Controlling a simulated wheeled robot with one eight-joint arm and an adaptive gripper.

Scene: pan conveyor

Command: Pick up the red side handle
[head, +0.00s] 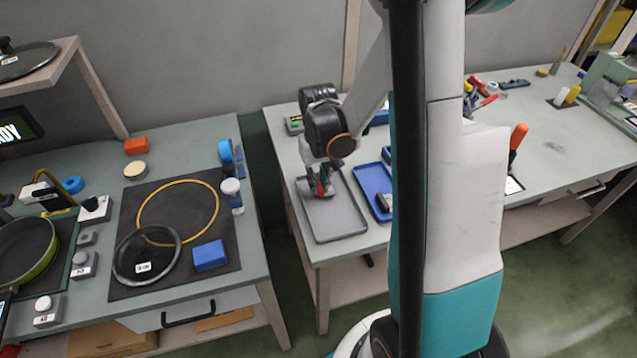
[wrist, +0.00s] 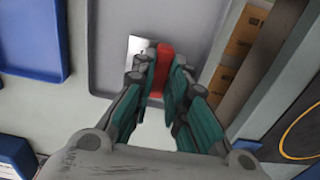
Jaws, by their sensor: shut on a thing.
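The red side handle (wrist: 164,62) sits between the fingers of my gripper (wrist: 160,88) in the wrist view. The fingers are shut on it from both sides. In the head view, my gripper (head: 319,188) is over the grey tray (head: 338,222), toward its far end, and a little red shows at the fingers. The grey tray (wrist: 187,22) also shows behind the handle in the wrist view. A shiny, pale plate-like piece (wrist: 139,46) is just left of the handle. The fingers hide the handle's lower part. I cannot tell whether the handle touches the tray.
A blue tray (head: 371,181) stands right of the grey tray, with a dark item in it. On the left table are a black mat (head: 183,262), a glass lid (head: 147,256), a yellow ring (head: 214,190) and a blue block (head: 209,255). A floor gap separates the tables.

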